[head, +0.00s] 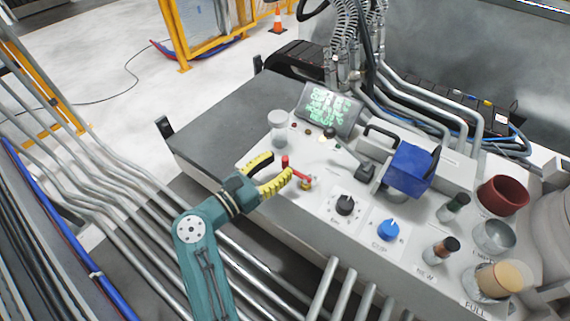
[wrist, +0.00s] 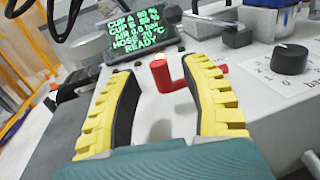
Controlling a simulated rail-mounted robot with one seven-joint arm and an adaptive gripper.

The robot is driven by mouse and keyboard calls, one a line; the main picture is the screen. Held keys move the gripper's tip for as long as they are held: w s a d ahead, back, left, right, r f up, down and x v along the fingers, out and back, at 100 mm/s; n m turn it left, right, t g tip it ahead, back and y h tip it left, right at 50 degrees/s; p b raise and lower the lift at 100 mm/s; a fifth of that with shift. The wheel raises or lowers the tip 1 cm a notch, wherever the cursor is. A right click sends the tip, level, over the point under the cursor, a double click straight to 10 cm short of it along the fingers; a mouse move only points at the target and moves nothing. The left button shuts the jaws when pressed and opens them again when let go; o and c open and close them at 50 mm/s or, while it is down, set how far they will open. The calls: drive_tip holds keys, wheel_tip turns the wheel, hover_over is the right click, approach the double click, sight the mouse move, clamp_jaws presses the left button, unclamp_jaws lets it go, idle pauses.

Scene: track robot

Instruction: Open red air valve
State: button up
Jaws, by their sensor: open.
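The red air valve (head: 297,174) is a small red lever handle on a brass-coloured fitting, mounted on the left part of the grey control panel. In the wrist view the red valve handle (wrist: 165,77) stands between my two yellow fingers, closer to the right one, and beyond their middle. My gripper (head: 274,174) has yellow, ridged fingers with dark inner pads. In the wrist view my gripper (wrist: 163,75) is open, with the fingers on both sides of the handle. I cannot tell whether the right finger touches it. The valve's base is partly hidden.
A green-text display (head: 332,108) stands behind the valve. A clear glass cup (head: 278,128) is to the left. A black knob (head: 345,205), blue knob (head: 388,230) and blue box (head: 410,168) are to the right. Metal pipes (head: 330,285) run in front.

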drive_tip(key=shift+x, duration=1.3)
drive_tip(key=shift+c, duration=0.3)
clamp_jaws()
